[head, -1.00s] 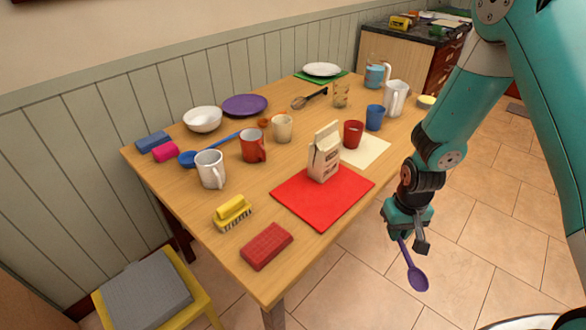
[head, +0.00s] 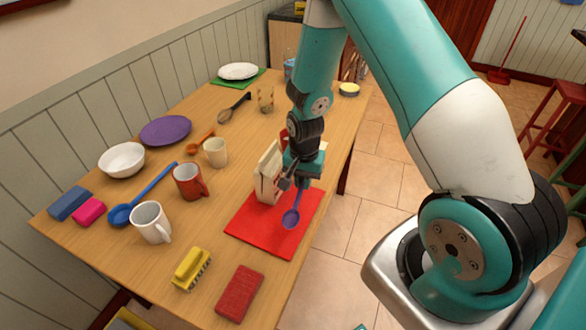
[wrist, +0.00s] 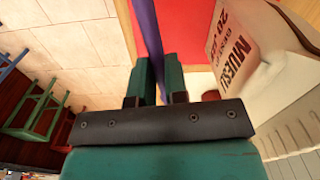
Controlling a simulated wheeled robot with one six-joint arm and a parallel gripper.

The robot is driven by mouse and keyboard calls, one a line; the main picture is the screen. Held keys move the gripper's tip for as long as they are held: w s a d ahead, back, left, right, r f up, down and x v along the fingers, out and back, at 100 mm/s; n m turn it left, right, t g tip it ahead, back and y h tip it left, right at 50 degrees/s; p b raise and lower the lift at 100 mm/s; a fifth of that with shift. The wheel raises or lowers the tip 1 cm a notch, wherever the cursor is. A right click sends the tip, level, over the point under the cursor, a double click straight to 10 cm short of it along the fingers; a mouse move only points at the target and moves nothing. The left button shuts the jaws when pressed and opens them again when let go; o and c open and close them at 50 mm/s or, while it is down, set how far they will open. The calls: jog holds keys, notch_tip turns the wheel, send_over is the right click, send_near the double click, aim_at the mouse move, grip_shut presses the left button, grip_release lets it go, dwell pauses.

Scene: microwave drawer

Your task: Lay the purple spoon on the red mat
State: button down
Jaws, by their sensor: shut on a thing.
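The purple spoon (head: 291,217) hangs bowl-down from my gripper (head: 296,183), which is shut on its handle. In the head view the spoon's bowl shows against the red mat (head: 258,229); I cannot tell the gap below it. In the wrist view the purple handle (wrist: 147,30) runs up from between the gripper fingers (wrist: 160,82), with the red mat (wrist: 185,25) behind it. The spoon's bowl is out of the wrist view. The mat lies flat at the table's right edge.
A muesli bag (head: 267,175) stands on the mat's far part, close beside my gripper; it also shows in the wrist view (wrist: 245,50). A red mug (head: 189,182) stands left. The mat's near part is clear.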

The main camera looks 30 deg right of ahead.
aim_at(300, 207)
jog(key=shift+w+a, duration=0.1)
jog(key=shift+a, duration=0.25)
jog(key=shift+f, duration=0.25)
notch_tip(300, 207, down, 7)
jog(key=b, duration=0.5)
jog(key=shift+f+b, duration=0.2)
jog(key=shift+b, duration=0.2)
jog(key=c, duration=0.8)
grip_release()
jog(key=o, duration=0.5)
jog(key=shift+o, duration=0.2)
